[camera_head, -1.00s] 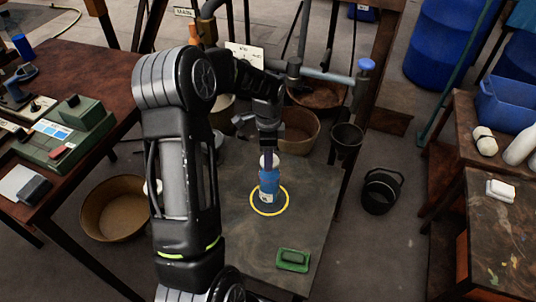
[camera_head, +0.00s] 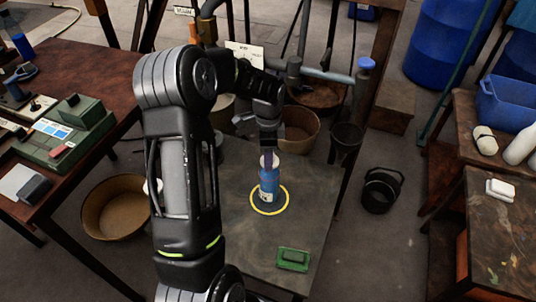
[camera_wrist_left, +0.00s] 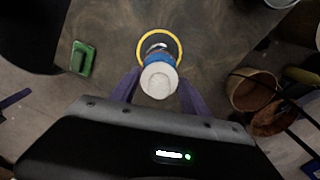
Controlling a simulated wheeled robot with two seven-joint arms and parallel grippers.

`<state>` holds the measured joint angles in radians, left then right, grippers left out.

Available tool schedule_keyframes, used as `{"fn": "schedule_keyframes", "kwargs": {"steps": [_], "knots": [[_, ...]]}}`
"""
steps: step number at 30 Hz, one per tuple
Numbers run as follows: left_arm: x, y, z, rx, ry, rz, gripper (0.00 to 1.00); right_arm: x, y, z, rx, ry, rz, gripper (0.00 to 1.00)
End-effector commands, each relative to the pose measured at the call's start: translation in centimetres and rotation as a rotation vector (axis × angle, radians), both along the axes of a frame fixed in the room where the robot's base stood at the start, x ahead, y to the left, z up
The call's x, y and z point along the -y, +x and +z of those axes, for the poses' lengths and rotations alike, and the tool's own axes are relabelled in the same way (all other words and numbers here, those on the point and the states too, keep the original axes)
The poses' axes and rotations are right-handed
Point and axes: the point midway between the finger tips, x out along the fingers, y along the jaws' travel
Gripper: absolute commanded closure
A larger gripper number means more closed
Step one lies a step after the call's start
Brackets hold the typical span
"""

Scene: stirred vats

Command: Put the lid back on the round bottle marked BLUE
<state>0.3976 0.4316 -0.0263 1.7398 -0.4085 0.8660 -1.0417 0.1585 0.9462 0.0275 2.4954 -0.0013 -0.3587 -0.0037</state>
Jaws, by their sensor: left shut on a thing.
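The round blue bottle (camera_head: 268,188) stands upright inside a yellow ring (camera_head: 283,204) on the dark work table. Its label is too small to read. My left gripper (camera_head: 268,152) points down over it, shut on the white round lid (camera_head: 269,161). In the left wrist view the lid (camera_wrist_left: 159,80) is between the purple fingers of my left gripper (camera_wrist_left: 160,88), and it hides much of the bottle (camera_wrist_left: 158,58). The lid is at or just above the bottle's top; I cannot tell whether they touch. My right gripper is not in view.
A green block (camera_head: 293,259) lies at the front right of the table (camera_head: 235,235). Tan tubs (camera_head: 118,206) and a black bucket (camera_head: 381,190) stand around the table on the floor. A side table with a green device (camera_head: 75,130) is at the left. The tabletop around the ring is clear.

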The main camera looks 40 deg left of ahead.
Motion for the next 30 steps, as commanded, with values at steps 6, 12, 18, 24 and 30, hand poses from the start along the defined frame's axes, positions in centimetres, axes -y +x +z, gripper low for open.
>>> {"fn": "schedule_keyframes", "kwargs": {"steps": [6,12,18,24,30], "knots": [[-0.01,0.01,0.03,0.0,0.0,0.0,0.84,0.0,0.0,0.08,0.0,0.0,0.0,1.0],[0.0,0.0,-0.04,0.0,0.0,0.0,0.84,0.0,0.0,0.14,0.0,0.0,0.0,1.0],[-0.01,0.01,-0.04,0.0,0.0,0.0,0.84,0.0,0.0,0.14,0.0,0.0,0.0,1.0],[-0.01,0.01,-0.03,0.0,0.0,0.0,0.35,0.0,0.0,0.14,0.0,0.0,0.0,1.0],[-0.02,0.01,-0.03,0.0,0.0,0.0,0.21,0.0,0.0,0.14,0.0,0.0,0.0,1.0]]}}
